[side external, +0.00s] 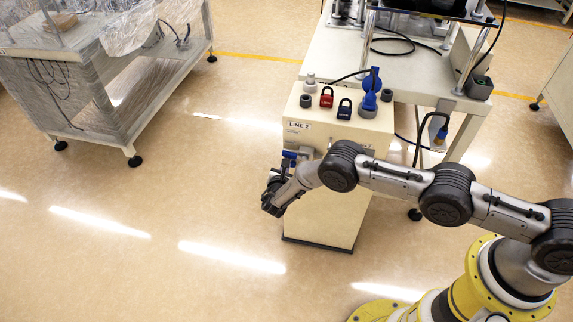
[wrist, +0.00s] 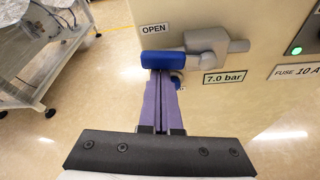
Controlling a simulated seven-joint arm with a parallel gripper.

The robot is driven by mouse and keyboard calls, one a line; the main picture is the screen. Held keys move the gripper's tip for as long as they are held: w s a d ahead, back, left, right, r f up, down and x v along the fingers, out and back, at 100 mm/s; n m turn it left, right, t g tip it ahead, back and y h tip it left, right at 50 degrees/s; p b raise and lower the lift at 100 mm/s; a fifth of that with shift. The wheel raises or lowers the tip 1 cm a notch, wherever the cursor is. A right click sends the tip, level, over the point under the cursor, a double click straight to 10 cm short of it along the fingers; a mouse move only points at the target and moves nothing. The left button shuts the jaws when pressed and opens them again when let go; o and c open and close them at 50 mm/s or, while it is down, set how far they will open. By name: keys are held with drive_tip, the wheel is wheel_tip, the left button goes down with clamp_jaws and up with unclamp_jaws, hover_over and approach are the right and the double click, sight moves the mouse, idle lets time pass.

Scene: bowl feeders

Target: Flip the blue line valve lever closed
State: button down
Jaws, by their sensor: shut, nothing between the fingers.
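The blue valve lever (wrist: 168,57) sits on a grey valve body (wrist: 208,47) on the side of the cream cabinet, under a label reading OPEN (wrist: 153,29).
Open floor lies left.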

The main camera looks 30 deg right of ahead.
sight(289, 156)
drive_tip(key=r+m+t, duration=0.1)
drive_tip(key=r+m, duration=0.1)
drive_tip(key=shift+d+m+y, duration=0.1)
drive_tip(key=shift+m+y, duration=0.2)
drive_tip(key=shift+y, duration=0.1)
drive_tip(key=m, duration=0.1)
drive_tip(key=r+t, duration=0.1)
drive_tip(key=m, duration=0.1)
drive_tip(key=shift+s+d+r+m+t+y, duration=0.25)
drive_tip(key=shift+m+t+y, duration=0.05)
drive_tip(key=shift+t, duration=0.1)
drive_tip(key=shift+s+d+r+m+t, duration=0.15)
drive_tip(key=shift+r+m+t, duration=0.1)
drive_tip(key=shift+m, duration=0.3)
drive_tip(key=shift+s+d+r+m+t, duration=0.15)
drive_tip(key=shift+r+m, duration=0.1)
drive_tip(key=shift+m, duration=0.3)
drive_tip(key=m, duration=0.1)
drive_tip(key=s+d+r+m+t, duration=0.1)
drive_tip(key=m, duration=0.1)
drive_tip(key=shift+s+d+r+m, duration=0.15)
drive_tip(key=shift+s+d+m, duration=0.15)
drive_tip(key=shift+m, duration=0.1)
